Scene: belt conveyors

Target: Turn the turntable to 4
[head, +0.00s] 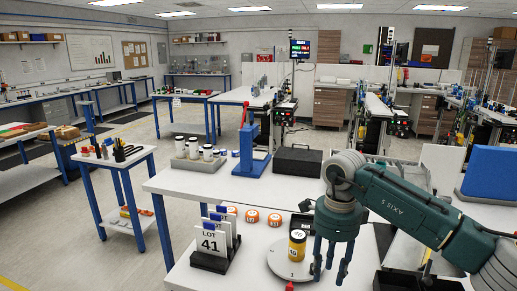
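The turntable (280,268) is a round pale disc on the near white table. A yellow jar with a white label and white lid (297,245) stands upright on it. My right gripper (331,274) comes in from the right and points down at the disc's right edge, beside the jar. Its dark green fingers are apart with nothing seen between them. The fingers and wrist cover part of the disc's right side. A small red mark (290,286) shows at the disc's near edge. Position numbers on the turntable cannot be read. My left gripper is not in view.
A card rack marked LOT 41 (210,262) stands left of the turntable. Several orange round pieces (252,216) lie behind it. A blue press (250,155), a black box (298,161) and a tray of white-lidded jars (197,164) stand farther back. A dark bin (410,282) is at right.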

